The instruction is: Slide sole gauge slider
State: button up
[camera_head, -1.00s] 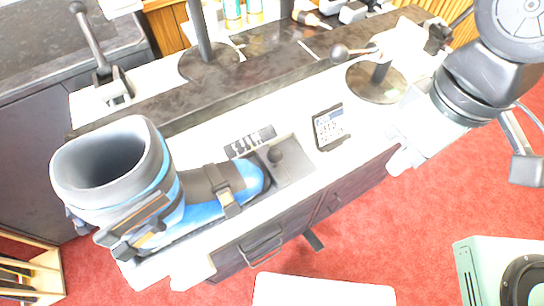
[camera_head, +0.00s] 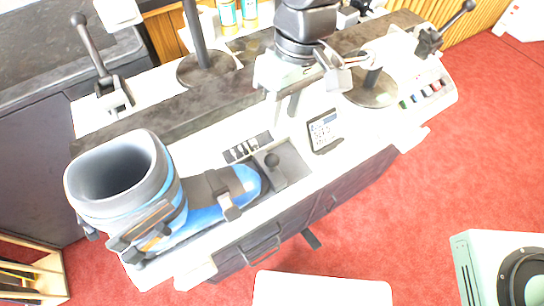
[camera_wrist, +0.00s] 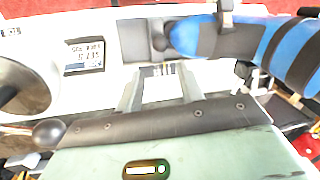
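In the wrist view the knob (camera_wrist: 160,42) sits close against the boot's toe (camera_wrist: 188,38). My gripper (camera_head: 286,112) is above the bench, behind the slider and apart from it. In the wrist view its two fingers (camera_wrist: 160,92) stand apart with nothing between them.
A small display card (camera_head: 323,131) stands right of the track, and a marked black strip (camera_head: 247,146) lies behind it. A round post base (camera_head: 375,88) and a lever (camera_head: 455,22) are at the right. Another lever (camera_head: 92,50) is at the left. The bench front is clear.

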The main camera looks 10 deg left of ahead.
aim_at(273, 155)
jog(key=f, duration=0.4)
jog(key=s+a+f, duration=0.1)
jog(key=f, duration=0.4)
jog(key=s+f, duration=0.1)
jog(key=f, duration=0.4)
jog(key=shift+a+p, duration=0.35)
jog(key=shift+a, duration=0.05)
grip_shut()
jog(key=w+d, duration=0.4)
jog(key=d, duration=0.1)
jog(key=shift+p, duration=0.3)
grip_release()
jog(key=shift+d, duration=0.15)
jog(key=shift+r, duration=0.15)
notch_tip(273, 155, up, 17)
jog(key=w+d, duration=0.2)
jog(key=shift+w+b, duration=0.2)
jog(key=shift+b, duration=0.2)
